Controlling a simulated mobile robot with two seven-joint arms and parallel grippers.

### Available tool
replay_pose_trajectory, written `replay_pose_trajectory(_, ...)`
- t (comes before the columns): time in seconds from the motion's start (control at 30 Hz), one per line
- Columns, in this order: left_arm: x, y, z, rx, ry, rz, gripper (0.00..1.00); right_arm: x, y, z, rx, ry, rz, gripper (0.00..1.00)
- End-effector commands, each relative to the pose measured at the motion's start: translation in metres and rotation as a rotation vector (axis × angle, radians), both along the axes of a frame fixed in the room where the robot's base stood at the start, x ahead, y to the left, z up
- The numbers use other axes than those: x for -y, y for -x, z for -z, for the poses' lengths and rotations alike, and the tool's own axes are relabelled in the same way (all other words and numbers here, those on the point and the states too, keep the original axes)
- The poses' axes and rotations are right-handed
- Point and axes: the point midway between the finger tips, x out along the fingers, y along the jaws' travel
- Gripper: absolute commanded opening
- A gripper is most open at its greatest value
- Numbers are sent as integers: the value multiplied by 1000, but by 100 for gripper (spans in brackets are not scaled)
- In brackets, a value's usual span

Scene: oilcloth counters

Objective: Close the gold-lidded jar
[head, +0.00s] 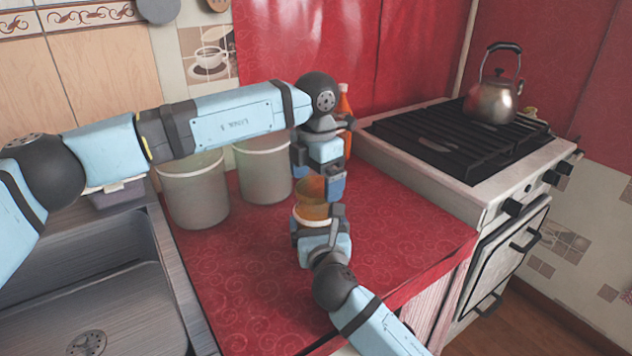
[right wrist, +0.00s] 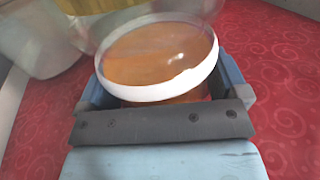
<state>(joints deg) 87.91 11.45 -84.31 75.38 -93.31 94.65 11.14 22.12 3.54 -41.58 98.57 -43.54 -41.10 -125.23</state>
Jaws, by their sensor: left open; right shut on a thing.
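The jar (head: 314,214) stands upright on the red counter, with a white rim and orange-amber contents or wall. An amber-gold piece that looks like its lid (head: 312,187) shows raised above the rim; its exact tilt is unclear. My right gripper (head: 317,226) is shut around the jar's body from the near side. In the right wrist view the jar (right wrist: 160,58) fills the jaws, its white rim round an orange surface. My left gripper (head: 318,182) points down at the lid, open, with fingers close around or beside it; contact cannot be told.
Two grey canisters (head: 195,192) (head: 264,172) stand behind to the left. The stove (head: 470,145) with a kettle (head: 495,100) is right, the sink (head: 110,290) left. The red counter's (head: 405,240) right side is clear.

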Motion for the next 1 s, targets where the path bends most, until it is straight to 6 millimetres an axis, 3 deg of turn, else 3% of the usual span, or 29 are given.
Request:
replay_pose_trajectory(0.3, 0, 0, -66, 4, 2, 0, 100, 0, 0, 1, -1, 1, 1, 26)
replay_pose_trajectory(0.5, 1, 0, -98, 3, 2, 1, 100, 0, 0, 1, -1, 1, 1, 26)
replay_pose_trajectory(0.7, 0, 0, -111, 1, 0, 1, 100, 0, 0, 1, -1, 1, 0, 26)
replay_pose_trajectory(0.97, 0, 0, -111, 1, 1, 1, 100, 0, 0, 1, -1, 1, 1, 26)
replay_pose_trajectory(1.0, 0, 0, -111, 1, 1, 1, 100, 0, 0, 1, -1, 1, 1, 100)
